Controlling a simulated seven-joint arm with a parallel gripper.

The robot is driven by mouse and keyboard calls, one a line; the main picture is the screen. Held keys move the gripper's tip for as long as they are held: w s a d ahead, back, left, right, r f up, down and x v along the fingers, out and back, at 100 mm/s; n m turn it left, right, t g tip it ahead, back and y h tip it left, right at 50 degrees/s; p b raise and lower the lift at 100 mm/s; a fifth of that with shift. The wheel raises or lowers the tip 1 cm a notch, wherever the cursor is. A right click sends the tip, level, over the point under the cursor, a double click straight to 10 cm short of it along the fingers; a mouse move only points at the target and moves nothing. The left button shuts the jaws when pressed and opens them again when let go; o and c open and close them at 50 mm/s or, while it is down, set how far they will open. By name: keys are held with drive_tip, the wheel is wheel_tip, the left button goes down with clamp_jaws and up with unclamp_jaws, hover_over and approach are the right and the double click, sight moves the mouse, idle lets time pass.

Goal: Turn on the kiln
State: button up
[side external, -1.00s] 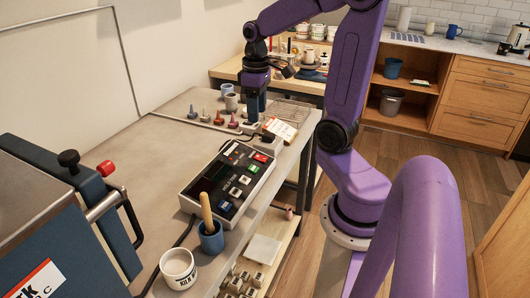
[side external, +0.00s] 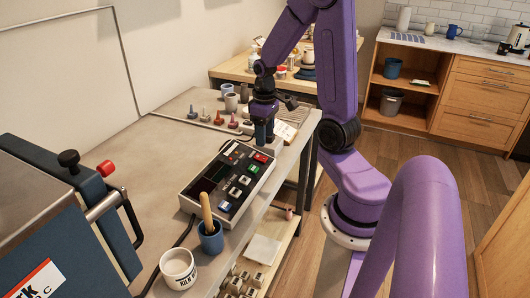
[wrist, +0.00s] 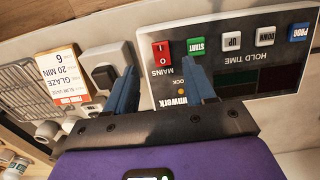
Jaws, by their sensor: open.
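The kiln (side external: 60,215) stands at the left of the side external view, blue with a grey top. Its controller box (side external: 190,192) lies on the bench with a dark panel and coloured buttons. The red MAINS switch (wrist: 161,53) is at one end of the panel, beside the green START button (wrist: 195,46). My gripper (wrist: 162,88) is open and empty. In the wrist view one blue finger is over the panel near START, and the other is beside the box. In the side external view my gripper (side external: 264,138) is just beyond the box's far end.
A grey socket box (wrist: 108,60) is next to the controller. A GLAZE card (wrist: 60,72) and a wire rack (wrist: 20,75) are beyond it. Small coloured cones (side external: 218,117) stand behind. A blue cup with a wooden-handled tool (side external: 210,238) and a white cup (side external: 178,268) are in front.

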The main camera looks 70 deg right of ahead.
sight(265, 159)
drive_tip(key=shift+f, duration=3.55)
